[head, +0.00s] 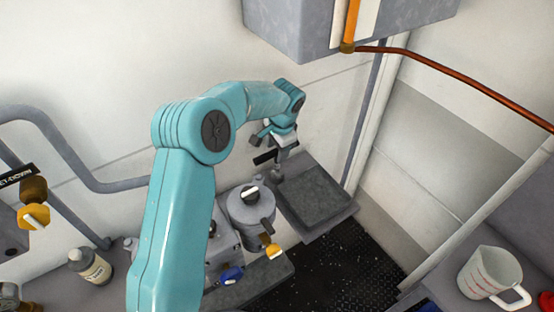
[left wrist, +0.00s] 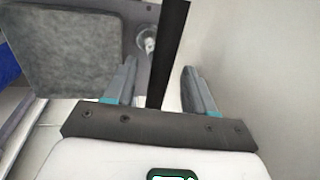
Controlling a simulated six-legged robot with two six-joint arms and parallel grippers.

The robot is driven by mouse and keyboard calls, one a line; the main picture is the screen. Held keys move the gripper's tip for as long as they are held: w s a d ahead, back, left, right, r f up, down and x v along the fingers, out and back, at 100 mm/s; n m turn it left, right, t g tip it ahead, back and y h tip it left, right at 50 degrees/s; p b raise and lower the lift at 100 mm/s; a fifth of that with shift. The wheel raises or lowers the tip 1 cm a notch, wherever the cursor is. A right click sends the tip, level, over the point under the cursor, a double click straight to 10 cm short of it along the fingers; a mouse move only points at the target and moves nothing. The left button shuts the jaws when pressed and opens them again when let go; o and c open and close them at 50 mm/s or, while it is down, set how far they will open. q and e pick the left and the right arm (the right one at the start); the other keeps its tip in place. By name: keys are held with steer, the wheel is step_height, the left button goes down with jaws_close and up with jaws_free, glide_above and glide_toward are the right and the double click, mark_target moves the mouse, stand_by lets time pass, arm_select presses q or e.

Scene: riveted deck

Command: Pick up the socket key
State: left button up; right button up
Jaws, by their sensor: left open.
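My left gripper (head: 284,152) is at the back, near the wall and over the inner edge of a grey square tray. It is open; both fingers also show in the left wrist view (left wrist: 159,66). A flat black strip (left wrist: 170,40) runs between the fingers in that view. It shows as a short black bar (head: 264,157) beside the gripper in the head view. A small round grey fitting (left wrist: 147,39) with a bright top lies beyond the fingertips. No piece is clear enough for me to name as the socket key. My right gripper is out of view.
The grey tray (head: 312,193) lies below the gripper. Left of it stands a grey canister (head: 250,215) with a black knob, near yellow and blue handles. A grey box (head: 300,30) overhangs above. A measuring jug (head: 489,272) stands at the right, a bottle (head: 90,266) at the left.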

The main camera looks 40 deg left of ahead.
arm_select(q)
steer(key=shift+s+f, duration=0.1)
steer(key=shift+f, duration=0.05)
steer(key=shift+f, duration=0.15)
steer(key=shift+c, duration=0.7)
jaws_close()
steer(key=shift+r, duration=0.2)
